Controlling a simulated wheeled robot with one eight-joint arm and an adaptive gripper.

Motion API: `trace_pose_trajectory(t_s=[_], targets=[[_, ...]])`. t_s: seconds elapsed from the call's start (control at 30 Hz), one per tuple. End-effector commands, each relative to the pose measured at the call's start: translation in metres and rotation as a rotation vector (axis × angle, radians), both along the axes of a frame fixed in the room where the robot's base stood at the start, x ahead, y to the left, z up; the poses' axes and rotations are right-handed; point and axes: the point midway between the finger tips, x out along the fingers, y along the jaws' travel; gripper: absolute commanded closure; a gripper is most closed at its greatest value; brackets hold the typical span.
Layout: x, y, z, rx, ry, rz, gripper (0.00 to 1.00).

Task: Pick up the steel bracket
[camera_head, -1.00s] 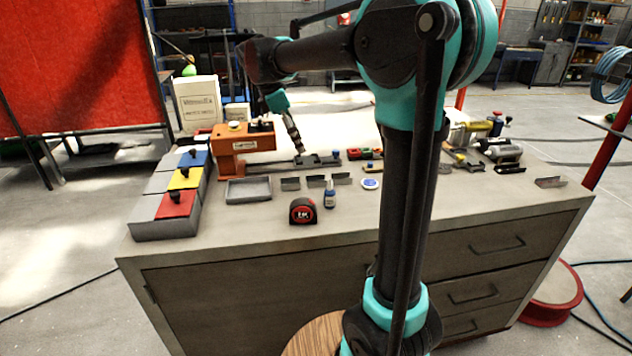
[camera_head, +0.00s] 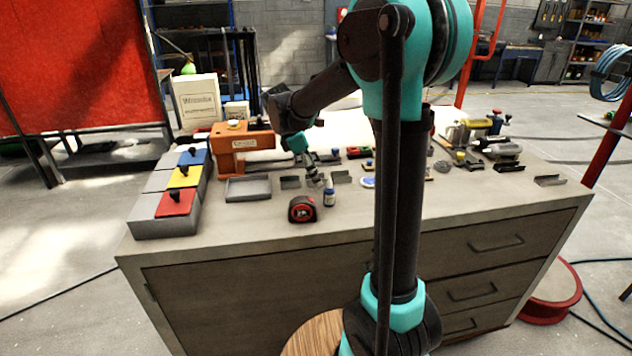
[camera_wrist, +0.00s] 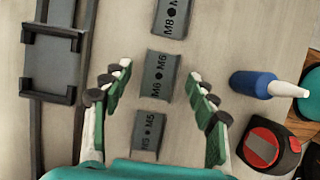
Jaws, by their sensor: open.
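Three small grey steel brackets with dark stamped markings lie in a row in the wrist view: a far one (camera_wrist: 173,18), a middle one (camera_wrist: 160,75) and a near one (camera_wrist: 148,134). In the head view the left bracket (camera_head: 291,182) and right bracket (camera_head: 342,177) show beside my gripper, which mostly hides the middle one. My gripper (camera_wrist: 158,72) is open and points down. Its fingertips are on either side of the middle bracket, with a gap on both sides. It also shows low over the bench in the head view (camera_head: 315,182).
A blue bottle with a white nozzle (camera_wrist: 252,84) and a red-black tape measure (camera_wrist: 268,147) stand close to the right. A grey tray (camera_head: 248,189) lies left of the row. An orange machine (camera_head: 235,145) stands behind. Another bracket (camera_head: 550,180) lies far right.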

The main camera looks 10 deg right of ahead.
Motion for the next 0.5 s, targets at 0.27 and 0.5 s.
trace_pose_trajectory(t_s=[0.27,0.5], targets=[[0.0000,-0.0011,-0.0030,0.000,0.000,0.001,0.41],[0.0000,-0.0010,-0.0028,0.000,0.000,0.001,0.71]])
